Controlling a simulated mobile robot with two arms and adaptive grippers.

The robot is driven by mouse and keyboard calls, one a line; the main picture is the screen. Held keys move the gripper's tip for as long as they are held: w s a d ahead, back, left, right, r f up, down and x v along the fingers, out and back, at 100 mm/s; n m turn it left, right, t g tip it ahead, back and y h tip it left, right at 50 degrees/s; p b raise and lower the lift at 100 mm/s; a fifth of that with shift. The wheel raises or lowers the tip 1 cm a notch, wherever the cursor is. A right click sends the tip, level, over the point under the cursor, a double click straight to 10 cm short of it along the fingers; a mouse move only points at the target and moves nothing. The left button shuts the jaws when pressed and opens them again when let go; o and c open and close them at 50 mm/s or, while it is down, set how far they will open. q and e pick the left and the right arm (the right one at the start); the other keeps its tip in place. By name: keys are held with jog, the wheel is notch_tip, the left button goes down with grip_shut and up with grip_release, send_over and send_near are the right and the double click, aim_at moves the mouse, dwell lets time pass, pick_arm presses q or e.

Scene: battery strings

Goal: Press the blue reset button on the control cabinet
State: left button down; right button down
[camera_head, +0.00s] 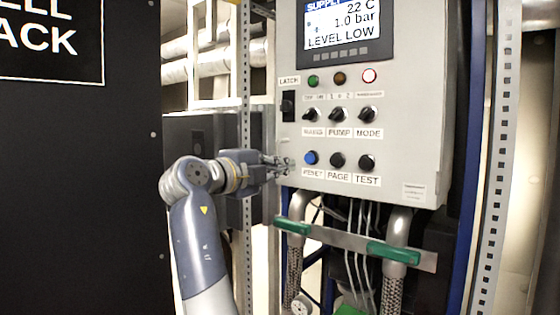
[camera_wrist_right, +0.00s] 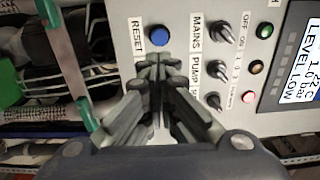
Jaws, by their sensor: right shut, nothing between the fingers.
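The grey control cabinet (camera_head: 400,120) fills the middle right of the head view. Its blue reset button (camera_head: 311,158) is at the left of the bottom row, above a RESET label. My right gripper (camera_head: 286,165) is shut and empty, with its fingertips just left of the button. In the right wrist view the blue button (camera_wrist_right: 159,36) shows just beyond the tips of my shut right gripper (camera_wrist_right: 158,62). A small gap shows in the picture, but I cannot tell the depth between tips and button. My left gripper is not in view.
Black PAGE (camera_head: 337,160) and TEST (camera_head: 367,162) buttons sit right of the blue one. A row of black knobs (camera_head: 339,115) is above. A black latch (camera_head: 288,105) is on the cabinet's left edge. Pipes with green handles (camera_head: 393,252) hang below.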

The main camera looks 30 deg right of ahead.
aim_at(313, 157)
jog(key=p+x, duration=0.5)
jog(key=x, duration=0.5)
jog(key=shift+w+d, duration=0.2)
jog(key=shift+d, duration=0.2)
jog(key=shift+w+d+b, duration=0.25)
jog(key=shift+d+b, duration=0.2)
jog(key=shift+d, duration=0.2)
jog(key=shift+d+r, duration=0.1)
jog(key=shift+r, duration=0.15)
